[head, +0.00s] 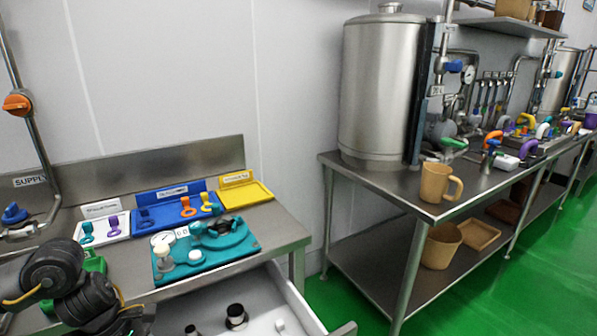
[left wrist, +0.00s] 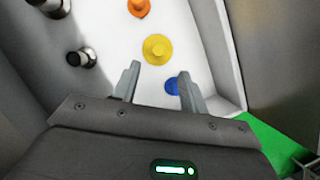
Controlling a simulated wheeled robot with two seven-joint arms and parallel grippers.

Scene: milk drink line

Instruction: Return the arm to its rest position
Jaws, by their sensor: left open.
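My left arm (head: 85,285) comes in at the lower left of the head view, bent beside the steel bench; its fingertips do not show there. In the left wrist view my left gripper (left wrist: 159,70) is open, its two grey fingers apart with nothing held between them. It is above an open drawer with a white floor (left wrist: 118,22). A yellow round part (left wrist: 157,49) and a blue part (left wrist: 172,86) lie below, close to the fingertips in the picture. My right arm and gripper do not show.
The open drawer's wall (head: 292,296) juts out in front of the bench. Dark-and-steel fittings (head: 236,316) and an orange part (left wrist: 138,7) lie inside. A teal tray (head: 215,262), a blue tray (head: 160,222) and a yellow tray (head: 255,193) occupy the bench. Green floor is clear between benches.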

